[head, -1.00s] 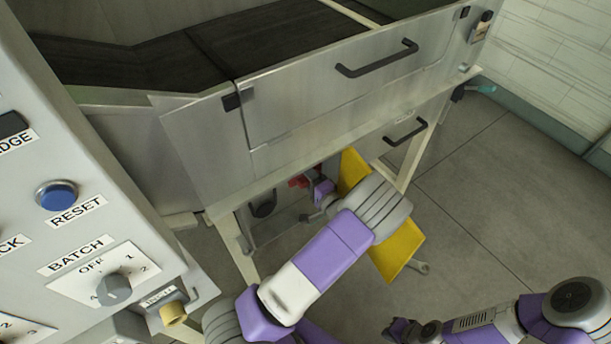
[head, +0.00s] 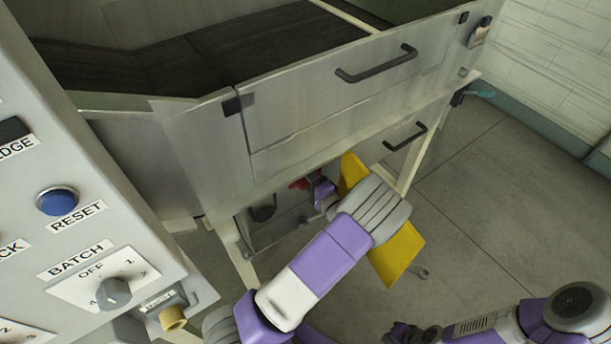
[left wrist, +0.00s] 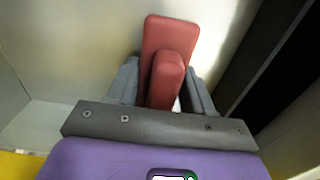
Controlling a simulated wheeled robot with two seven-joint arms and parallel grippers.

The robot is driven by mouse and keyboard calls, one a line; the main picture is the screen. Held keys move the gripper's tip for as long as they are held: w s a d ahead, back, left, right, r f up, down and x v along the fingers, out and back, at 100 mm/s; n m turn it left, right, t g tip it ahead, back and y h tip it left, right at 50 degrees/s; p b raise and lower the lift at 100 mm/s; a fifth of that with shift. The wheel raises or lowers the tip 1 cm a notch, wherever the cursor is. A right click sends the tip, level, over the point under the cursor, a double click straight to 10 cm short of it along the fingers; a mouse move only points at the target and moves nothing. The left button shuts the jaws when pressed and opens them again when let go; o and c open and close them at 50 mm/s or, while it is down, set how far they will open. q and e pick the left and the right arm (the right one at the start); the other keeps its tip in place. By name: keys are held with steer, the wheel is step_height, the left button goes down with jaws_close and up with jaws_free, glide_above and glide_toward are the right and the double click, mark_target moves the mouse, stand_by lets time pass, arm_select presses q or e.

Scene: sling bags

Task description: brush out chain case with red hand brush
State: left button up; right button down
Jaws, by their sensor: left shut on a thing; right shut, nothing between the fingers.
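The red hand brush (head: 300,184) shows partly under the machine in the head view. My left gripper (head: 318,190) is shut on it, and its far end is partly hidden. In the left wrist view, the gripper's grey fingers (left wrist: 166,92) clasp the red brush body (left wrist: 168,70) from both sides; no bristles show. The chain case (head: 285,222) appears to be the open grey compartment low under the machine, with a dark round part inside. The brush is at its upper right; contact cannot be told. My right gripper (head: 400,333) is shut and empty at the bottom edge.
A yellow panel (head: 397,255) stands behind my left arm. Above are the machine's metal front with black handles (head: 377,64) and a dark belt (head: 190,55). A control box (head: 75,240) fills the left. Floor at right (head: 490,190) is clear.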

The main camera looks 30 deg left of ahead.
mark_target(299, 192)
arm_select(q)
steer(key=shift+a+f+b, duration=0.1)
steer(key=shift+f+b, duration=3.2)
steer(key=shift+f, duration=2.55)
steer(key=v, duration=0.6)
steer(key=shift+v, duration=1.6)
